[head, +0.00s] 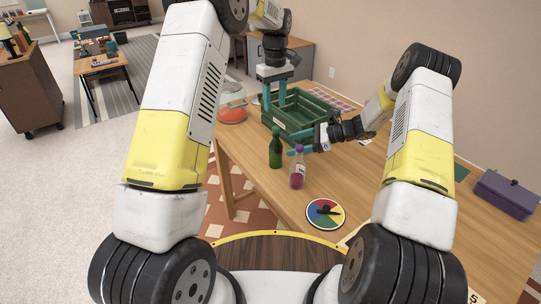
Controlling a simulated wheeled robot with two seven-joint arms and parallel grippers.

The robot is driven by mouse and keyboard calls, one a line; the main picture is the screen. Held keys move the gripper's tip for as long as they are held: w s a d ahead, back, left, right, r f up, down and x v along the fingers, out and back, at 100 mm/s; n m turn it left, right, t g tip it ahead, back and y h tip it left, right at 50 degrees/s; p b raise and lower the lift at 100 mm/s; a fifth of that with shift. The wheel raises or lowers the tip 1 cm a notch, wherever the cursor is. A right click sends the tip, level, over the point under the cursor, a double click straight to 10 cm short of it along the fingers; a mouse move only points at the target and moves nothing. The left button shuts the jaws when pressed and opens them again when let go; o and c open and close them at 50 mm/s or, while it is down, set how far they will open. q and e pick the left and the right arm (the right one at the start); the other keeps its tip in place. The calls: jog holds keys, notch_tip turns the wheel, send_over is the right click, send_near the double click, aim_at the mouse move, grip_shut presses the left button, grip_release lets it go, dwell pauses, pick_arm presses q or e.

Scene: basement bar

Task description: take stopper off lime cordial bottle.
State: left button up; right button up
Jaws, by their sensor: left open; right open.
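A green bottle (276,153) stands upright on the wooden table near its left edge. Next to it stands a clear bottle (297,179) with purple-pink contents and a purple top (299,149). I cannot read a label to tell which one is the lime cordial. My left gripper (274,104) points down with its teal fingers apart, at the left end of the green crate, behind the green bottle. My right gripper (300,150) reaches in from the right, open, its teal fingers beside the clear bottle's top. Whether they touch it is unclear.
The green slatted crate (318,119) stands behind the bottles. A red-and-glass round container (232,113) is left of it. A coloured disc (325,213) lies in front, and a purple box (506,194) sits far right. The table's middle right is mostly clear.

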aim_at(276, 149)
pick_arm(q)
jog(key=shift+d+f, duration=0.3)
jog(key=shift+f, duration=0.1)
jog(key=shift+s+n, duration=0.1)
jog(key=shift+n, duration=0.2)
pick_arm(e)
jog(key=x, duration=0.8)
jog(key=shift+a+f, duration=0.1)
